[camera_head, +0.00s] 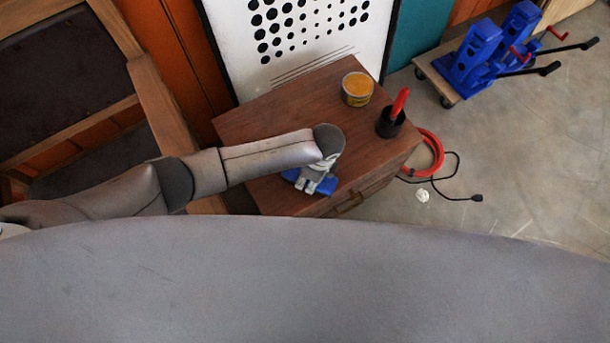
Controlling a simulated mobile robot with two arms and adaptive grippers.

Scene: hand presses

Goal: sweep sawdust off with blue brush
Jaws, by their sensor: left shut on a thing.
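My left gripper (316,186) is over the front part of the wooden cabinet top (265,120), at the end of my arm that comes in from the left. It is shut on the blue brush (325,187), whose blue parts show on both sides of the fingers, close to the top's front edge. The rest of the brush is hidden under the gripper. I cannot make out sawdust on the top. My right gripper is not in view.
A yellow-orange tin (357,89) and a black cup with a red handle (391,116) stand at the back right of the top. A red hose (432,150) and black cable lie on the floor. Blue presses (472,60) stand on a trolley at upper right.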

